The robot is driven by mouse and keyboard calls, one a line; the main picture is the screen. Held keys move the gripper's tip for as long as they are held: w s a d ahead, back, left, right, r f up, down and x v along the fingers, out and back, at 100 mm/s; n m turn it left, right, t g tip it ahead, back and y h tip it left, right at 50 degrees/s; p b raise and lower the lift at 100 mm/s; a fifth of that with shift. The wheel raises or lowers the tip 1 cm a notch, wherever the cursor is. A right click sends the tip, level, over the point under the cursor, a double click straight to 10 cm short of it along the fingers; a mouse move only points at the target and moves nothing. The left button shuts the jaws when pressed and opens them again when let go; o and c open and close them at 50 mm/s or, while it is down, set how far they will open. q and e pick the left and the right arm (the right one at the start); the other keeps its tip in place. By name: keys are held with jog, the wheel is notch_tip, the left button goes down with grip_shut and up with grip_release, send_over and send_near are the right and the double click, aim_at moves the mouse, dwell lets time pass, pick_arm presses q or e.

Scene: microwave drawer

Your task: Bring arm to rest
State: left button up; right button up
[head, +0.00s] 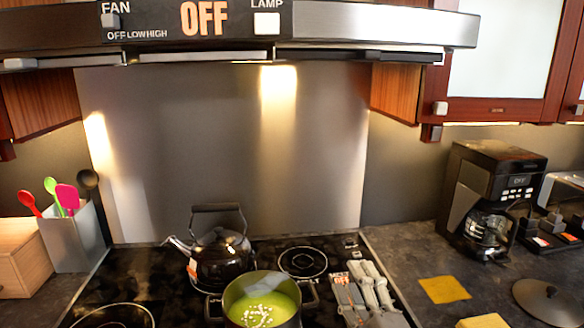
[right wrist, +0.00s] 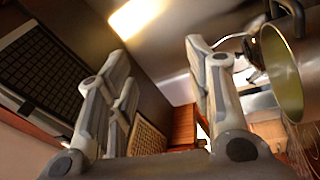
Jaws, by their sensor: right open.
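My right gripper (head: 361,280) shows at the bottom of the head view, over the right part of the black cooktop (head: 262,255), just right of a green-filled pot (head: 233,298). Its grey fingers point away from me and look spread, with nothing between them. In the right wrist view the two fingers of the gripper (right wrist: 158,58) stand well apart and empty. The pot (right wrist: 282,75) shows at that view's right edge, apart from the fingers. The rest of my right arm is below the head view. My left gripper is not in view.
A black kettle (head: 218,256) stands behind the pot. A coffee maker (head: 487,195) stands on the right counter, with a yellow cloth (head: 444,289) and a dark lid (head: 546,300) before it. A utensil holder (head: 73,237) is at left. The range hood (head: 240,30) hangs above.

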jog(key=s+d+f+m+g+h, duration=0.2)
jog(key=s+d+f+m+g, duration=0.1)
jog(key=f, duration=0.3)
jog(key=s+d+f+m+g+h, duration=0.1)
jog(key=s+d+f+m+g, duration=0.2)
jog(key=f, duration=0.4)
jog(key=s+d+f+m+g+h, duration=0.2)
jog(key=s+f+m, duration=0.2)
jog(key=f, duration=0.2)
jog(key=s+f+m+g, duration=0.3)
jog(key=s+f+g, duration=0.15)
jog(key=s, duration=0.45)
jog(key=s+f+m+g, duration=0.2)
jog(key=s+f+g, duration=0.3)
jog(key=s, duration=0.4)
jog(key=s+f+b+x, duration=0.1)
jog(key=s+b+x, duration=0.2)
jog(key=x, duration=1.2)
jog(key=s+b+x, duration=0.2)
jog(key=s+x, duration=0.1)
jog(key=x, duration=1.2)
jog(key=s+d+f+b, duration=0.2)
jog(key=s+f, duration=0.7)
jog(key=f, duration=0.2)
jog(key=s+d+f+g+b, duration=0.1)
jog(key=s+f+b, duration=0.2)
jog(key=s+f, duration=0.5)
notch_tip(320, 180, down, 4)
jog(key=shift+s+d+r, duration=0.25)
jog(key=shift+s+d, duration=0.15)
